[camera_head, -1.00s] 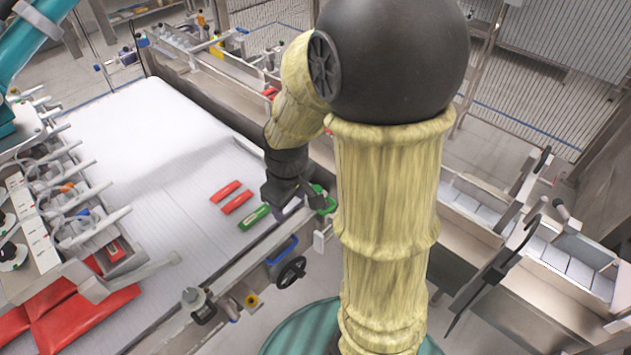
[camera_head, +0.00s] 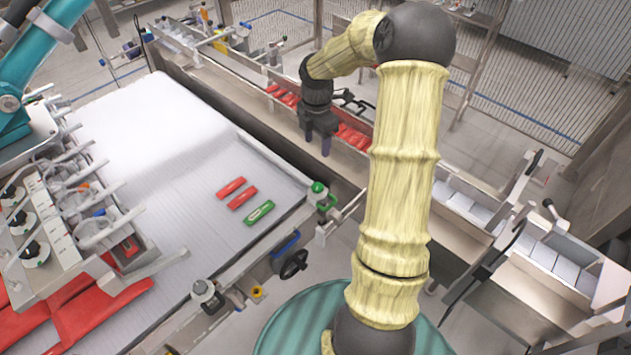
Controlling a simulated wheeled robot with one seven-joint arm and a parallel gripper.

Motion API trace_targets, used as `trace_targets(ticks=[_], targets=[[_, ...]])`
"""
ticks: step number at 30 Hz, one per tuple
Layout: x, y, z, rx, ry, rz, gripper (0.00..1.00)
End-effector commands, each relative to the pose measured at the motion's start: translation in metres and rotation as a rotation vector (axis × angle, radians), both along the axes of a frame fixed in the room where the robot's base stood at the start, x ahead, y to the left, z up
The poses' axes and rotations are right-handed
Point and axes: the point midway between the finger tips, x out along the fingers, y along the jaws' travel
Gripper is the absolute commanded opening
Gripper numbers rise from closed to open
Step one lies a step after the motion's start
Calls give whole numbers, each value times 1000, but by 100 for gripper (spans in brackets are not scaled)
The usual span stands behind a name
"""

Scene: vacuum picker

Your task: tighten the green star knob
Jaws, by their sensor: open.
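Nothing covers the knob. My gripper (camera_head: 318,150) hangs from the dark wrist above and behind the knob, pointing down over the dark gap beside the conveyor. Its fingers are open and empty, and they are apart from the knob.
Two red packs and a green pack (camera_head: 258,213) lie on the conveyor. A black handwheel (camera_head: 294,264) and a blue handle (camera_head: 286,244) are on the near rail. A channel with red packs (camera_head: 352,136) runs behind my gripper.

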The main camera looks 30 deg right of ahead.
Motion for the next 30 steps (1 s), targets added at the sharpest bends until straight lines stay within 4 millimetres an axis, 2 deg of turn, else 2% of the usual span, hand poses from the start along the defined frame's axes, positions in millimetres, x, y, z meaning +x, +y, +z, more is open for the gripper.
trace_targets(ticks=[5, 11, 30], targets=[[0, -1, -4, 0, 0, -3, 55], [0, 3, -25, 1, 3, 2, 55], [0, 3, -136, 1, 3, 3, 55]])
